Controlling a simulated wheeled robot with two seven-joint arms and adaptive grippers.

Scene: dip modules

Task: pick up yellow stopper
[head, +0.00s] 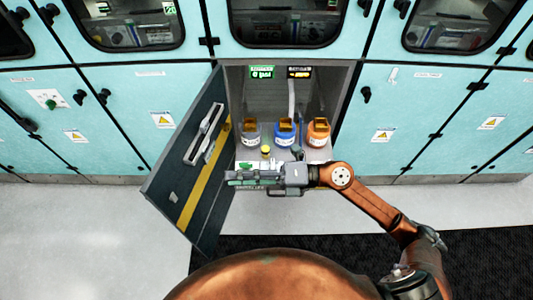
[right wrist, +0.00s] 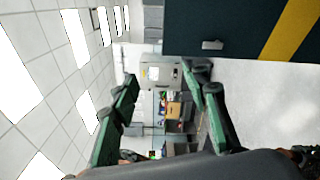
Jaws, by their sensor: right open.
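A small yellow stopper (head: 265,150) stands on the floor of the open cabinet compartment in the head view, near its front edge and in front of the bottles. My right gripper (head: 230,178) is at the compartment's front, pointing left, nearer to the camera than the stopper and apart from it. The right wrist view shows its two green fingers (right wrist: 162,78) spread with nothing held between them. I cannot make out the stopper in the right wrist view. My left gripper is in neither view.
A grey bottle (head: 250,134), a blue bottle (head: 285,133) and an orange bottle (head: 318,134) stand in a row behind the stopper. The open dark door (head: 185,165) with a yellow stripe stands left of my gripper and also shows in the right wrist view (right wrist: 225,30).

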